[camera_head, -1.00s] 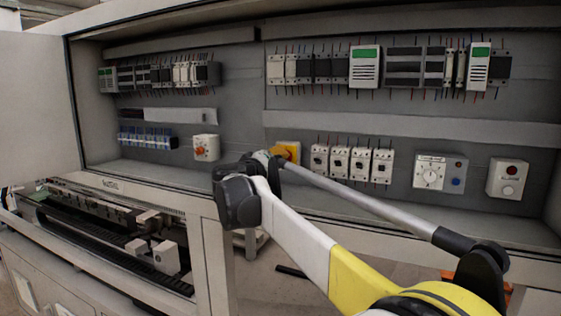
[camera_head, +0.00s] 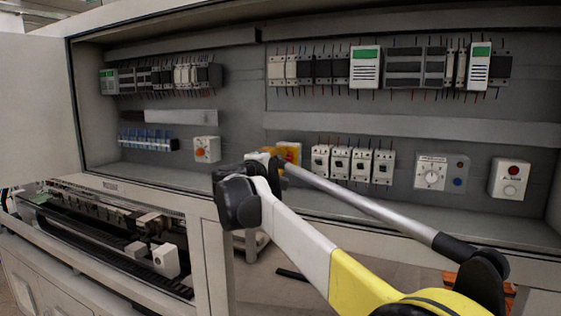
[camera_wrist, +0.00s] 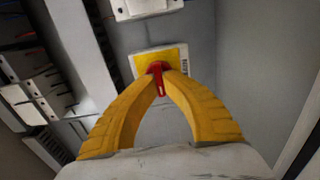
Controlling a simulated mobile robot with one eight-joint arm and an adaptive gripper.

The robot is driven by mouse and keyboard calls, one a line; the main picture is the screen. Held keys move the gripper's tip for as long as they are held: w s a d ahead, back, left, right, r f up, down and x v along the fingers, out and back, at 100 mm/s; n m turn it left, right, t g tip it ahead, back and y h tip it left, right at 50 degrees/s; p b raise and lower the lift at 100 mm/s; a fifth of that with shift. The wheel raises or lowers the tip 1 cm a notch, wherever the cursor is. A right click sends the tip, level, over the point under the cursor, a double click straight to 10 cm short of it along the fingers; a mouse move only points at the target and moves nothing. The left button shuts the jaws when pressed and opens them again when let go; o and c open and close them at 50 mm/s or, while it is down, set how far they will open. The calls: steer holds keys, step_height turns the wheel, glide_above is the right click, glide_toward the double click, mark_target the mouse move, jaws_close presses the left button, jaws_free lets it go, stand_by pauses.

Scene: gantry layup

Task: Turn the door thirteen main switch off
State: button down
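A switch with a yellow plate (camera_head: 294,147) and a red handle is on the cabinet's back panel, right of my wrist in the head view. In the wrist view the yellow plate (camera_wrist: 174,54) is straight ahead, with the red handle (camera_wrist: 158,80) pointing toward the picture's bottom. My gripper (camera_wrist: 160,70) has its yellow fingertips drawn together on both sides of the handle and appears shut on it. In the head view my gripper (camera_head: 276,154) is at the switch's left side and partly covers it. No door label is readable.
A white box with an orange knob (camera_head: 200,152) is to the left. Several white breakers (camera_head: 352,163) stand close to the right. Further right are a dial box (camera_head: 432,174) and a box with a red button (camera_head: 510,178). The cabinet's lower ledge (camera_head: 380,207) runs below.

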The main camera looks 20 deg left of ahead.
stand_by(0.4)
steer(key=c, duration=1.5)
jaws_free()
steer(key=s, duration=1.2)
steer(key=shift+a, duration=0.45)
